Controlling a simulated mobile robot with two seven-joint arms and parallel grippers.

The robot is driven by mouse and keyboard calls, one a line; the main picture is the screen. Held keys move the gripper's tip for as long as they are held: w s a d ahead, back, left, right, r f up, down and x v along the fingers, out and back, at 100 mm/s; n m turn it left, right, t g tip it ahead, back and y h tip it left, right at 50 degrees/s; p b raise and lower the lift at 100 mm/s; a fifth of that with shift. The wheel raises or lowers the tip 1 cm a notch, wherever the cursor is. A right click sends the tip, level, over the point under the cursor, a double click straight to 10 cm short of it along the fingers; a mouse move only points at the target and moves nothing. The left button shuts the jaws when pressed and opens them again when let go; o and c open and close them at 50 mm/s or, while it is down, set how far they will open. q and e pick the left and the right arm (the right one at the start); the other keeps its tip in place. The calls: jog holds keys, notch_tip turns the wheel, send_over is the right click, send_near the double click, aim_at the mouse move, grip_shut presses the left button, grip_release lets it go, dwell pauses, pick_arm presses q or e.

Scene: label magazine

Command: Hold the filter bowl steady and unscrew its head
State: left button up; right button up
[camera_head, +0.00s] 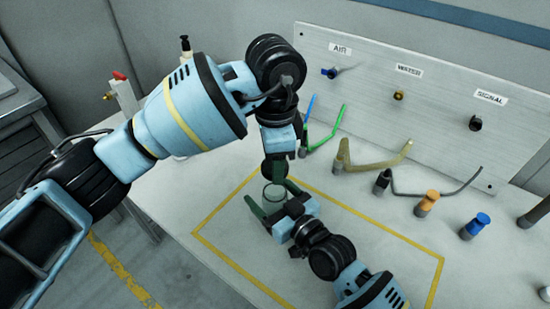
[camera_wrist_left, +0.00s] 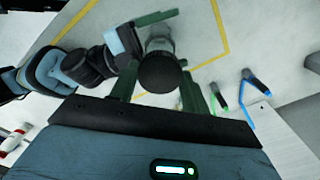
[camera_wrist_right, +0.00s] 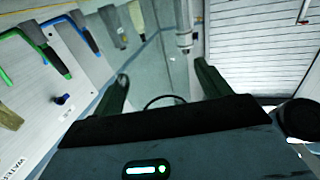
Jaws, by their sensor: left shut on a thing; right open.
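My left gripper (camera_head: 276,152) points down and is shut on the black round filter head (camera_head: 274,170), which also shows between its fingers in the left wrist view (camera_wrist_left: 158,72). The filter bowl (camera_head: 273,193) is clear and greenish with a round rim. It stands upright on the table just below the head. The head looks apart from the bowl, but the gap is hard to judge. My right gripper (camera_head: 275,200) is open, low over the table, its green fingers on either side of the bowl.
A yellow line (camera_head: 370,227) marks a square on the white table around the bowl. Behind stands a panel (camera_head: 420,115) with air, water and signal ports. Several hoses, an orange-capped fitting (camera_head: 428,202) and a blue-capped fitting (camera_head: 475,226) lie to the right. A red-handled valve (camera_head: 122,85) stands left.

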pick_arm(q)
notch_tip(320, 180, down, 2)
jog(key=shift+b, duration=0.4)
pick_arm(e)
jog(key=v, duration=1.2)
